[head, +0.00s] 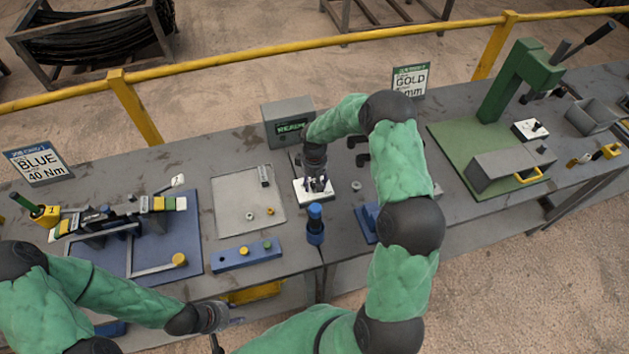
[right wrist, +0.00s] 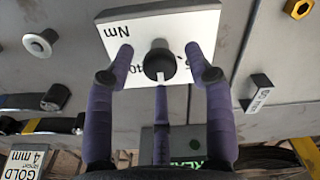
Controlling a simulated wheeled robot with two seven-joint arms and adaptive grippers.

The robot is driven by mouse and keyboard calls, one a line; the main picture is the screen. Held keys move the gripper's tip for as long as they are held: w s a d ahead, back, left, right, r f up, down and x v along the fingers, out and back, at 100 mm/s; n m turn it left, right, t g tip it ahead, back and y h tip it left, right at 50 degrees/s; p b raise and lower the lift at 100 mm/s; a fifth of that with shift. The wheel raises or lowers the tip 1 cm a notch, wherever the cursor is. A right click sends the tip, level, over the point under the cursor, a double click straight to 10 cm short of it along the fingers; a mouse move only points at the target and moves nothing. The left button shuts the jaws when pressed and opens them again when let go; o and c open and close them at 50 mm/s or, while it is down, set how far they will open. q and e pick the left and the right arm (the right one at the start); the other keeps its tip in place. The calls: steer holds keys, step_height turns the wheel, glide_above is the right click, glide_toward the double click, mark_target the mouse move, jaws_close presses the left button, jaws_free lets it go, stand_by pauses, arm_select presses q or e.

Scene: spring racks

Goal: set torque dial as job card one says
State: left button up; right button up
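Job card one (head: 38,163) stands at the left back of the bench and reads BLUE, 40 Nm. The torque dial is a white plate (right wrist: 165,28) marked Nm with a round black knob (right wrist: 160,62). In the right wrist view the knob's white pointer line points toward the bottom of the picture; most of the scale is hidden by my fingers. In the head view the dial plate (head: 313,193) is under my right gripper (head: 318,183). My right gripper's fingers (right wrist: 160,52) are open on both sides of the knob, apparently not touching it. My left gripper (head: 228,320) hangs low by the bench's front edge; its opening is unclear.
A grey readout box (head: 288,122) with green text stands behind the dial. A blue-capped post (head: 315,222) stands just in front. A grey tray (head: 248,202) with nuts lies to the left. The GOLD card (head: 410,80) stands to the right, near a green press (head: 510,85).

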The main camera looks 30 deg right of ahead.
jaws_close()
steer(key=shift+f+m+b, duration=0.15)
steer(key=shift+m+b, duration=0.75)
steer(key=shift+b, duration=0.25)
steer(key=m+b, duration=0.2)
steer(key=shift+m, duration=0.3)
steer(key=shift+m+b, duration=1.1)
steer(key=shift+m, duration=0.1)
steer(key=shift+m+b, duration=0.9)
steer(key=shift+m, duration=0.6)
